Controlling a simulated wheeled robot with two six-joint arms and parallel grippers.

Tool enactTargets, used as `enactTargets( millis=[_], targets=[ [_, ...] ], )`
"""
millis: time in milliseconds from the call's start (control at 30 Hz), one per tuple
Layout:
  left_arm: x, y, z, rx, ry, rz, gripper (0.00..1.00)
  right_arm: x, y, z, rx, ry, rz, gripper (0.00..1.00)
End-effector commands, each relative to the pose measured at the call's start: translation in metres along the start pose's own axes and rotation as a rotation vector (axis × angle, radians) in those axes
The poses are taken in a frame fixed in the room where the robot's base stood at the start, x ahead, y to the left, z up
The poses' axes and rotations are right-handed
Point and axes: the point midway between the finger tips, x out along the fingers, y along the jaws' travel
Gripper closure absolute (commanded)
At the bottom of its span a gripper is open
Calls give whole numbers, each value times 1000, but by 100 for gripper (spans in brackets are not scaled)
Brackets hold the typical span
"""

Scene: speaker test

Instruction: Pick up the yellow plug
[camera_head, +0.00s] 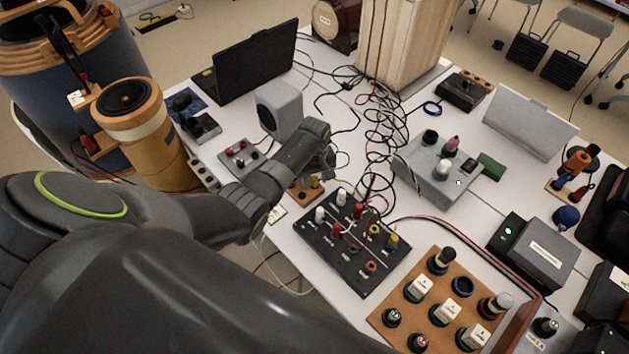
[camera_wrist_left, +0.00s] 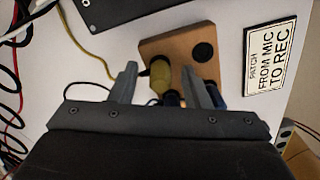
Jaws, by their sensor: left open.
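The yellow plug (camera_wrist_left: 160,78) stands in a small wooden block (camera_wrist_left: 165,45) in the left wrist view, with a yellow cable beside it. In the head view the plug (camera_head: 315,183) and block (camera_head: 302,196) lie near the table's front edge, partly hidden by my left arm. My left gripper (camera_wrist_left: 157,71) is open, one finger on each side of the plug. I cannot tell whether either finger touches it. In the head view the left gripper (camera_head: 327,166) is at the block, partly hidden by its wrist. My right gripper is not in view.
A black panel (camera_head: 320,245) with several coloured plugs is right of the block. A wooden board (camera_head: 390,312) with knobs is nearer. A grey speaker (camera_head: 284,103) and tangled cables (camera_head: 375,150) are behind. A "Patch from mic to rec" label (camera_wrist_left: 270,57) lies beside the block.

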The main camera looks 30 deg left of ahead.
Motion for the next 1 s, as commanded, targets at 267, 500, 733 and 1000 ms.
enactTargets(
  millis=[267, 500, 733, 1000],
  targets=[
    [0, 0, 0, 0, -1, 0, 84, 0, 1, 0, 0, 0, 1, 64],
    [0, 0, 0, 0, -1, 0, 100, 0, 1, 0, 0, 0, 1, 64],
    [-4, 0, 0, 0, 0, 0, 100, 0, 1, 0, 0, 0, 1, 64],
    [-40, 1, -1, 1, 3, 3, 100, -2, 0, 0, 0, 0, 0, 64]
  ],
)
